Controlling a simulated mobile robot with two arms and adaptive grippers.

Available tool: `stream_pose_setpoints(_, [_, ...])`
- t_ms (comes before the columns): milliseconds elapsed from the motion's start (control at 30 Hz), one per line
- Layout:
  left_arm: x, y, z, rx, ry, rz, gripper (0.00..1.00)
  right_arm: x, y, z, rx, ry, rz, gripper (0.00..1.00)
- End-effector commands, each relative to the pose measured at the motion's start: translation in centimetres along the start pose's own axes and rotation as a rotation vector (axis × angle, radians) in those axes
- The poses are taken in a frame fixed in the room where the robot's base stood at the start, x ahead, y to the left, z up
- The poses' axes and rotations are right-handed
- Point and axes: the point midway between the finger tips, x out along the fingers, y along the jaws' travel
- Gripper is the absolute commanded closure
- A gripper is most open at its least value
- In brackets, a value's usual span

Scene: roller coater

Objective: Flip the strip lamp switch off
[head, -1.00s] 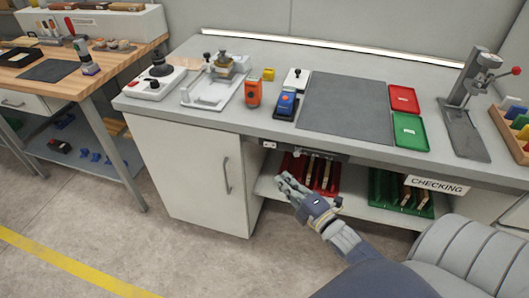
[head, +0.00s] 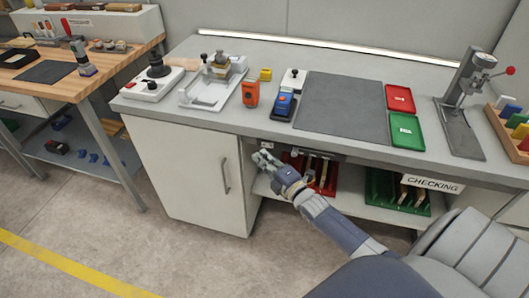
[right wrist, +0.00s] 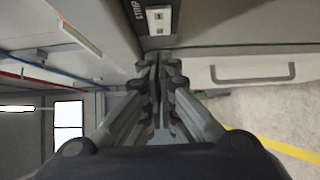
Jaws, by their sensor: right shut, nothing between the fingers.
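The strip lamp (head: 350,47) is a long, bright, lit bar along the back of the grey bench. My right gripper (head: 262,157) is shut and empty, just below the bench's front edge by the cabinet's upper right corner. In the wrist view its fingertips (right wrist: 159,62) point toward the plate, just below the switch; I cannot tell whether they touch. My left gripper is not in view.
The white cabinet (head: 185,180) stands left of the gripper. A red tray (head: 325,185) and a green tray (head: 378,205) sit on the shelf below the bench. The bench top holds an orange device (head: 250,94), a blue device (head: 284,104) and a grey mat (head: 343,108).

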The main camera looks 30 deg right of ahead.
Motion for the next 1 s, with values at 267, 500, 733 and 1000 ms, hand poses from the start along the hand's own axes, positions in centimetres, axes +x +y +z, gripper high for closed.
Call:
stream_pose_setpoints(267, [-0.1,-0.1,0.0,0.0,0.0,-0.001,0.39,1.6,0.0,1.6,0.001,0.001,0.0,1.0])
stream_pose_setpoints(500, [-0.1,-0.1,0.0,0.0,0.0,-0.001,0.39,1.7,0.0,1.7,0.002,0.001,0.0,1.0])
stream_pose_setpoints(733, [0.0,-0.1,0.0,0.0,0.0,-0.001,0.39,1.9,0.0,1.8,0.001,0.0,0.002,1.0])
stream_pose_setpoints(1000, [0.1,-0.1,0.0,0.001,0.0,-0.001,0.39,2.3,0.1,2.0,0.001,-0.003,0.002,1.0])
